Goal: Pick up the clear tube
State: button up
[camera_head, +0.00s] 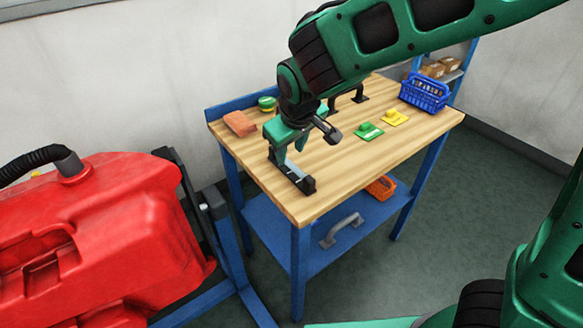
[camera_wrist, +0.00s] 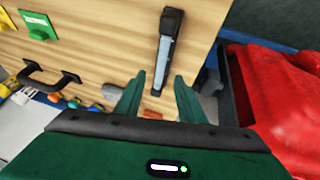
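The clear tube (camera_wrist: 166,47) has dark end pieces and lies along the wooden tabletop near its edge in the wrist view. It also shows in the head view (camera_head: 293,170), near the table's front left edge, partly behind my fingers. My gripper (camera_wrist: 159,77) is open and empty. Its two green fingers point toward the near end of the tube, one on each side of its line. In the head view my gripper (camera_head: 289,158) is over the tube. I cannot tell the exact height between them.
On the table (camera_head: 340,165) are an orange-brown block (camera_head: 240,123), a green round item (camera_head: 267,103), green (camera_head: 368,131) and yellow (camera_head: 395,117) plates, dark handles and a blue basket (camera_head: 425,93). A large red machine (camera_head: 110,240) stands close on the left. The tabletop's front right is clear.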

aim_at(289, 161)
jog(key=shift+x, duration=2.8)
jog(key=shift+s+d, duration=0.1)
jog(key=shift+c, duration=0.4)
grip_shut()
